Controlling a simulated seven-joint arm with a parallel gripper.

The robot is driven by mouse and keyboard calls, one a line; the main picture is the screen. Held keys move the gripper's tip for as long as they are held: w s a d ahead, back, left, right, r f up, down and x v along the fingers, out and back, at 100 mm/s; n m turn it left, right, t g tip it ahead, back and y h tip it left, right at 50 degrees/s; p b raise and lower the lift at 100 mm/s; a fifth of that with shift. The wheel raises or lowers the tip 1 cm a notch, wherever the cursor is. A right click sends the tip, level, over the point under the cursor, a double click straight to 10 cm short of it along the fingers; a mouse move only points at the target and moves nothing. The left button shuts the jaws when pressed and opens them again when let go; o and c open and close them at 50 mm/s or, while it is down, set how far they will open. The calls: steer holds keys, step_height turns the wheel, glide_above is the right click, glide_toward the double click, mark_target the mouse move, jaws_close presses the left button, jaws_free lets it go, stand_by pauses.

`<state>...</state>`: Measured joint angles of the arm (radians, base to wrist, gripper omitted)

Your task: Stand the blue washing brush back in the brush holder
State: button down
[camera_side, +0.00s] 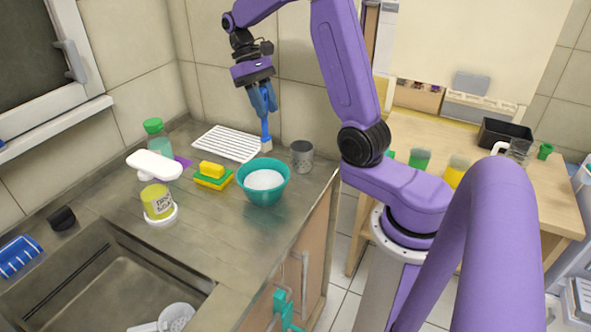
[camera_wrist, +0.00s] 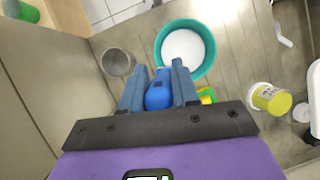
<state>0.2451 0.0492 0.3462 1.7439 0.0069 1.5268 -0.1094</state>
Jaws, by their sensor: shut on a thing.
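The blue washing brush (camera_side: 265,129) is held upright in my gripper (camera_side: 263,108), with its pale bristle end pointing down. In the side view the brush end shows just behind the teal bowl's rim; whether it touches anything is not clear. In the wrist view the brush's blue handle (camera_wrist: 158,93) sits between the two blue fingers of my gripper (camera_wrist: 160,68). A grey cylindrical cup (camera_side: 302,157), seemingly the brush holder, stands upright on the counter to the right of the brush. It is open-topped and looks empty in the wrist view (camera_wrist: 118,63).
The teal bowl (camera_side: 263,193) with white contents stands close to the brush and cup. A white ribbed drying rack (camera_side: 227,143) lies behind. Sponges (camera_side: 211,175), a yellow tin (camera_side: 158,203) and a green-capped bottle (camera_side: 156,143) are left. The sink (camera_side: 110,285) is in front.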

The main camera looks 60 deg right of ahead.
steer(key=s+d+n+h, duration=0.2)
steer(key=s+d, duration=0.4)
steer(key=d, duration=0.3)
step_height(320, 180, down, 10)
steer(key=shift+r+t, duration=0.15)
steer(key=shift+t, duration=0.15)
steer(key=shift+d, duration=0.1)
steer(key=c, duration=0.8)
jaws_free()
steer(key=shift+c, duration=0.2)
